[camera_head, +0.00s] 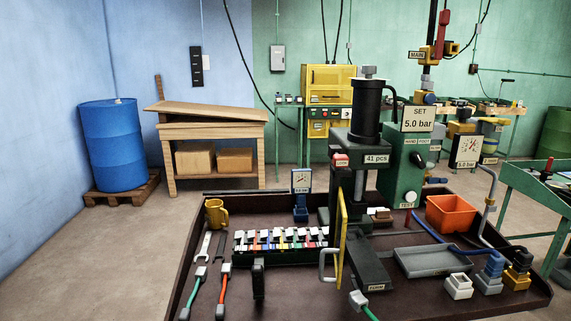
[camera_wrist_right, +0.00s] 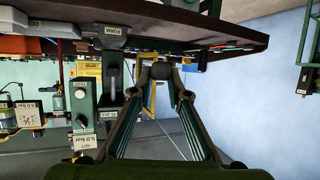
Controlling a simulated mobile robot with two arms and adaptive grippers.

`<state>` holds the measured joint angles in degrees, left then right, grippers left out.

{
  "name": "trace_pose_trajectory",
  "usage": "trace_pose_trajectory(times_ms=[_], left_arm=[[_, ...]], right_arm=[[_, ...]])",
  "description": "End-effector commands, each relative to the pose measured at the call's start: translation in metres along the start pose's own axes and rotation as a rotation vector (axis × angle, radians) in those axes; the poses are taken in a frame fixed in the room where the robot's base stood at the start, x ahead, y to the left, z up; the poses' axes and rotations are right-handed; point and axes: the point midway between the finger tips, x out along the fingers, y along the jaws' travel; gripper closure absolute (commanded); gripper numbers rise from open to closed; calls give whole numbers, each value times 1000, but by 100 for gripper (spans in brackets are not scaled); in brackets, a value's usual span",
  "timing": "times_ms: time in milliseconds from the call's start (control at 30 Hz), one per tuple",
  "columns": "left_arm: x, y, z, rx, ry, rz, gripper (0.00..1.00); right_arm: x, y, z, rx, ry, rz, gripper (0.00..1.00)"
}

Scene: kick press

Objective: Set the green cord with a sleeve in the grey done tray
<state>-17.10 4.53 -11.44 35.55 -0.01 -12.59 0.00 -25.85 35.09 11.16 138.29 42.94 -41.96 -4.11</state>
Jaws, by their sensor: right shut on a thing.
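Another green cord (camera_head: 192,292) with grey ends lies at the left of the bench. The grey done tray (camera_head: 431,261) lies right of the press and looks empty. My right gripper (camera_wrist_right: 161,73) shows only in its wrist view, shut; the thing between its fingertips looks small and dark there, and I take it for the nearer green cord. My left gripper is not in view.
The black press (camera_head: 350,165) with its yellow bar (camera_head: 341,240) and FORM pedal (camera_head: 368,268) stands mid-bench, left of the tray. An orange bin (camera_head: 451,215) is behind the tray. White and blue blocks (camera_head: 458,286) stand at its front right. A red cord (camera_head: 222,290) lies at left.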

Motion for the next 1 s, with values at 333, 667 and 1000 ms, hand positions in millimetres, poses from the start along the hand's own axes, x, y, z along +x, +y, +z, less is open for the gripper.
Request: trace_pose_trajectory(times_ms=[333,667,1000], left_arm=[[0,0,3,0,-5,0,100],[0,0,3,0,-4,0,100],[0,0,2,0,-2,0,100]], right_arm=[[-15,-38,2,-128,-3,-294,100],[-36,-60,-20,-208,-4,-490,100],[-39,-61,-28,-212,14,-504,100]])
